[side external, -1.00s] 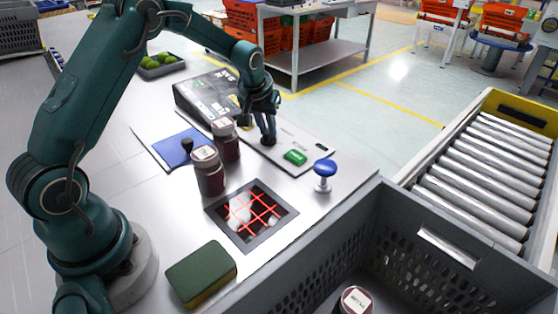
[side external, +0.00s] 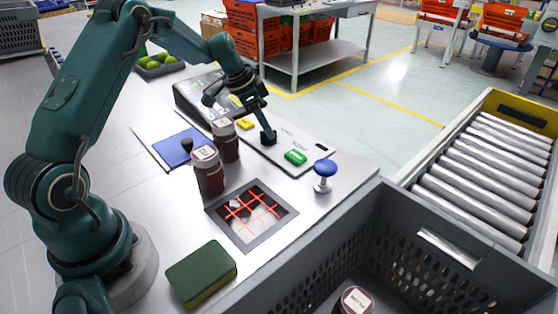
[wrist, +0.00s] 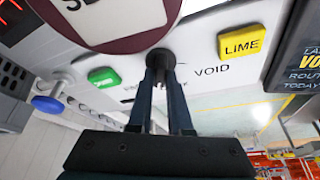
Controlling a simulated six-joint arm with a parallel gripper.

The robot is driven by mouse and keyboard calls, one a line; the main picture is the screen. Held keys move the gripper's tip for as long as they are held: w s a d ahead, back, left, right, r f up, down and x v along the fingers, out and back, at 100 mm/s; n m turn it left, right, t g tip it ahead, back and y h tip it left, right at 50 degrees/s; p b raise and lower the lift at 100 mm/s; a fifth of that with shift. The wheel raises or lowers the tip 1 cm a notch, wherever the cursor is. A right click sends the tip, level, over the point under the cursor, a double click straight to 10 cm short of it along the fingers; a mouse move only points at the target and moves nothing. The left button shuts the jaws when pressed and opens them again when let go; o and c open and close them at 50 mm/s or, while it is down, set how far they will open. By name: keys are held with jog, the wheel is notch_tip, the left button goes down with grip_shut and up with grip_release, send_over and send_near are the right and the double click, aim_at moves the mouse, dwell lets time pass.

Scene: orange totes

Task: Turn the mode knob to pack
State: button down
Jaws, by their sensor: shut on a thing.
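The black mode knob (side external: 268,141) sits on the pale control panel (side external: 290,143), between a yellow and a green button. My gripper (side external: 266,130) points down at the knob, with its fingertips on it. In the wrist view my gripper (wrist: 160,68) is shut on the dark knob (wrist: 160,56), one finger on each side. The fingers hide most of the knob, so its pointer cannot be seen. The word VOID shows on the panel right of the fingers. Other small lettering to the left is partly covered and not readable.
A yellow LIME button (wrist: 241,42) and a green button (wrist: 104,77) flank the knob. Two dark-red jars (side external: 208,172) (side external: 225,142) stand close by. A blue mushroom button (side external: 325,169), a red-lined scanner window (side external: 275,237) and a grey tote (side external: 379,196) lie nearer the camera.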

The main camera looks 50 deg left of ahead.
aim_at(259, 140)
jog(key=m+g+h, duration=0.1)
jog(key=m, duration=0.5)
jog(key=shift+a+g+h, duration=0.15)
jog(key=shift+g+h, duration=0.25)
jog(key=shift+m, duration=0.4)
jog(key=c, duration=0.8)
grip_release()
jog(key=shift+c, duration=0.2)
jog(key=shift+v, duration=2.55)
jog(key=shift+w, duration=0.1)
